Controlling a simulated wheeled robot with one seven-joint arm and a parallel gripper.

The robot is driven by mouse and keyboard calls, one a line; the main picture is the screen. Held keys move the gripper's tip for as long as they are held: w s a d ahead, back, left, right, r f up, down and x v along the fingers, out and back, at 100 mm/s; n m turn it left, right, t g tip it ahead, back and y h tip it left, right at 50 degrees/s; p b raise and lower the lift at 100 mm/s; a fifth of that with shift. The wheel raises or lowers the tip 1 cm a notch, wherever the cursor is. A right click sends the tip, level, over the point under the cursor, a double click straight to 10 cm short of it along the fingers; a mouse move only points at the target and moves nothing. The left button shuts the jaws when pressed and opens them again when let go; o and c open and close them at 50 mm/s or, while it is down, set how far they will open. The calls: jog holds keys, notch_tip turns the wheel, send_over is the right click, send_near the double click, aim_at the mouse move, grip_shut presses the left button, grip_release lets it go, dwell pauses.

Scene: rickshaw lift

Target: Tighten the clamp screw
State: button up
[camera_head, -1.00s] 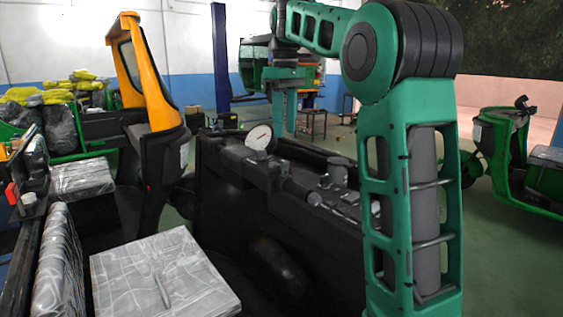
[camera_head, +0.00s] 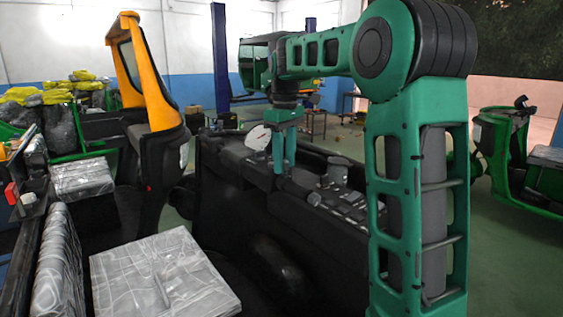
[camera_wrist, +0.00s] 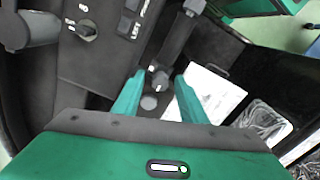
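My gripper (camera_head: 284,168) points down over the black console (camera_head: 225,150), with its two green fingers apart. In the wrist view the fingertips (camera_wrist: 160,75) are open with a gap between them. A small dark knob with a pale mark (camera_wrist: 159,81), possibly the clamp screw, appears in that gap; I cannot tell its depth or whether the fingers touch it. A dark bar (camera_wrist: 178,38) runs beyond it. A round grey piece (camera_wrist: 149,102) lies nearer. In the head view the fingers partly hide the fittings beside the white round gauge (camera_head: 257,138).
A rotary switch (camera_wrist: 86,30) and labelled buttons sit on the panel beside the fingers. A raised cylinder (camera_head: 338,170) stands on the console to the right. Silver patterned seat (camera_head: 165,275) and yellow-framed vehicle (camera_head: 145,75) are at left. Green floor lies behind.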

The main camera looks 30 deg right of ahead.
grip_shut()
jog(key=m, duration=0.4)
jog(key=shift+m, duration=0.4)
jog(key=m, duration=0.4)
jog(key=shift+m, duration=0.3)
jog(key=m, duration=0.4)
jog(key=shift+w, duration=0.1)
jog(key=shift+a+r+m, duration=0.1)
jog(key=shift+r+m, duration=0.05)
jog(key=shift+m, duration=2.35)
